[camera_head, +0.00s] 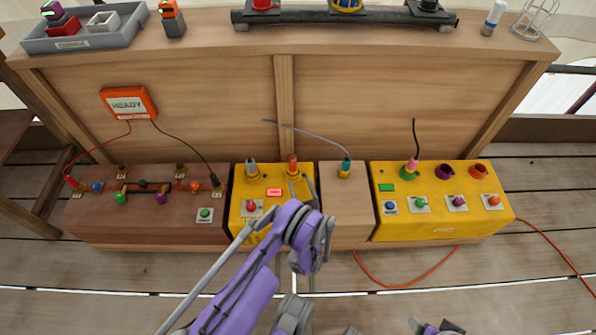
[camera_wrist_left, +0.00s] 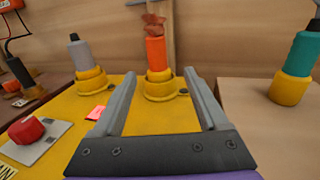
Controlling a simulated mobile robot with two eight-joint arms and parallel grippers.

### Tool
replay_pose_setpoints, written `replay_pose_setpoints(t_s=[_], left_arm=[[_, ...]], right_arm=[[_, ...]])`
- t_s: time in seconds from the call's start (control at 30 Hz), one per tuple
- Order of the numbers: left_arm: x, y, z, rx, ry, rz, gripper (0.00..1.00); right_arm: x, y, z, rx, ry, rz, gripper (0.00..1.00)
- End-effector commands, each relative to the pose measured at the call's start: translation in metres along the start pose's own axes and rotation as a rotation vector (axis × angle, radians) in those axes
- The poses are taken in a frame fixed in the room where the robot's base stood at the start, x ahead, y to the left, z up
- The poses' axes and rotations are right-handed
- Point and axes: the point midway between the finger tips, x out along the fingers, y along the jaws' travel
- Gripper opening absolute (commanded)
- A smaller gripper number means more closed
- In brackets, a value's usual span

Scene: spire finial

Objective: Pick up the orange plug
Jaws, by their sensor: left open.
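The orange plug (camera_head: 292,163) stands upright in a yellow socket on the yellow middle box. In the left wrist view the orange plug (camera_wrist_left: 156,54) is straight ahead, its upper part a translucent reddish-brown. My left gripper (camera_head: 302,186) is over that box, close to the plug on its near side. In the left wrist view my left gripper (camera_wrist_left: 155,95) is open and empty, its fingers pointing toward the plug's socket, one to each side. Some grey and purple parts of mine show at the bottom edge of the head view; the right gripper's jaws cannot be made out.
A grey plug (camera_head: 251,168) stands to the left and a teal plug (camera_head: 346,164) to the right. A red button (camera_head: 251,206) is on the box front. A wooden back panel (camera_head: 240,100) rises behind. A brown box (camera_head: 140,228) and another yellow box (camera_head: 440,231) flank the middle.

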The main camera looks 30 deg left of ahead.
Motion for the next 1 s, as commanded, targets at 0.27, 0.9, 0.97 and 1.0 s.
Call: replay_pose_setpoints(t_s=[0.27,0.9,0.97,1.0], left_arm=[[0.036,0.001,0.0,-0.003,0.002,0.001,0.76],[0.09,0.004,0.0,-0.004,0.002,0.0,0.76],[0.09,0.004,0.0,-0.004,0.002,0.0,0.76],[0.09,0.004,0.0,-0.004,0.002,0.0,0.71]], right_arm=[[0.006,0.0,0.001,0.0,-0.001,0.0,0.75],[0.017,0.0,0.003,0.0,0.001,0.0,0.75],[0.017,0.0,0.003,0.0,0.001,0.0,0.75],[0.017,0.0,0.003,0.0,0.001,0.0,0.75]])
